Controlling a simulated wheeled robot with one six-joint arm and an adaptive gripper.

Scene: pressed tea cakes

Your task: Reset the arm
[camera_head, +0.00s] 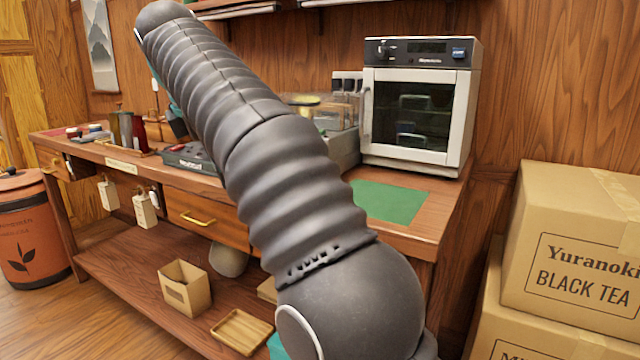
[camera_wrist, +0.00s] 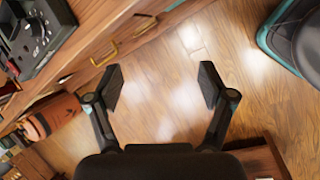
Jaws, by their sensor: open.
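My gripper (camera_wrist: 163,88) shows in the wrist view with its two dark fingers spread wide apart. It is open, and nothing is between the fingers. Bare wooden floor shows beyond them. In the head view my grey ribbed arm crosses the middle of the picture from lower right to upper left. It hides part of the workbench (camera_head: 425,225). My gripper does not show clearly in the head view.
A white oven (camera_head: 420,105) stands on the bench beside a green mat (camera_head: 388,202). Cardboard boxes (camera_head: 575,240) are stacked at right. An orange canister (camera_head: 25,230) stands at far left. In the wrist view a black device (camera_wrist: 40,38) and drawers are at upper left.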

